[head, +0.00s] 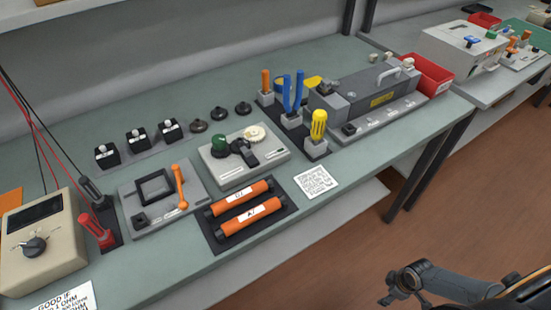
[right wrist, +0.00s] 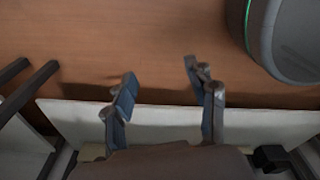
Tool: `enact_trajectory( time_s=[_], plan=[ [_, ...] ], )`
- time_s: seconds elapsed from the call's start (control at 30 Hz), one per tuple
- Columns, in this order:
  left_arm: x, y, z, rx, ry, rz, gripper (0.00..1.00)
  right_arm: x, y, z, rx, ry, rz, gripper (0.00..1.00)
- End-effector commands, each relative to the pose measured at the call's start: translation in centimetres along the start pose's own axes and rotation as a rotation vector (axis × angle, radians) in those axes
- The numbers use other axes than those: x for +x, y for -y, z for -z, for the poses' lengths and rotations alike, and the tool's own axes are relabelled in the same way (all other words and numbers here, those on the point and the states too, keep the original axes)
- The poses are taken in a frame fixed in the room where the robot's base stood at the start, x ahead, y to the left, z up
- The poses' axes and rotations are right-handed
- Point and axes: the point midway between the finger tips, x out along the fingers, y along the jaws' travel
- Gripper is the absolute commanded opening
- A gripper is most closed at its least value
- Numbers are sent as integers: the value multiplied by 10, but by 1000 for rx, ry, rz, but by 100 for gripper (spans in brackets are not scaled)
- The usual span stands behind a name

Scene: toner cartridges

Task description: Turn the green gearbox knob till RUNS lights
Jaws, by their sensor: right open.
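The green knob (head: 219,142) stands on a grey-white gearbox unit (head: 232,178) in the middle of the bench in the head view. A cream toothed gear (head: 255,133) and a black part (head: 245,154) sit beside the knob. No lit RUNS sign can be made out at this size. My right gripper (head: 391,289) is over the floor in front of the bench, low at the right, far from the knob. In the right wrist view its two fingers (right wrist: 160,78) are spread apart with nothing between them. My left gripper is in neither view.
Orange cartridges (head: 246,218) on a dark mat lie in front of the gearbox. A yellow-handled tool (head: 318,125) and blue tools stand to its right. A grey tester with an orange lever (head: 180,187) is to its left, and a meter (head: 42,235) farther left.

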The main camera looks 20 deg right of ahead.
Motion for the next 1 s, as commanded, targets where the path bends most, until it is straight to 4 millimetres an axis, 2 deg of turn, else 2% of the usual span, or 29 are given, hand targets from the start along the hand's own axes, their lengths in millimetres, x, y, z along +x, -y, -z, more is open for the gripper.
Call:
enact_trajectory(
  time_s=[0.03, 0.47, 0.57, 0.7, 0.83, 1.0],
  plan=[
    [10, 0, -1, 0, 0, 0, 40, 5, -7, 0, -8, 0, -1, 57],
    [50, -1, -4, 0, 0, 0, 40, 6, -50, 1, -83, -1, 5, 57],
    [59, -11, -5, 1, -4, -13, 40, 6, -60, 0, -101, -1, 7, 57],
    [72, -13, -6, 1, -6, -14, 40, 6, -74, 1, -124, -2, 8, 57],
    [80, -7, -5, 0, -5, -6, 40, 5, -81, 2, -140, -2, 12, 57],
    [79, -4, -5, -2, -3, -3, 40, 2, -83, 2, -146, -3, 13, 57]
  ],
)
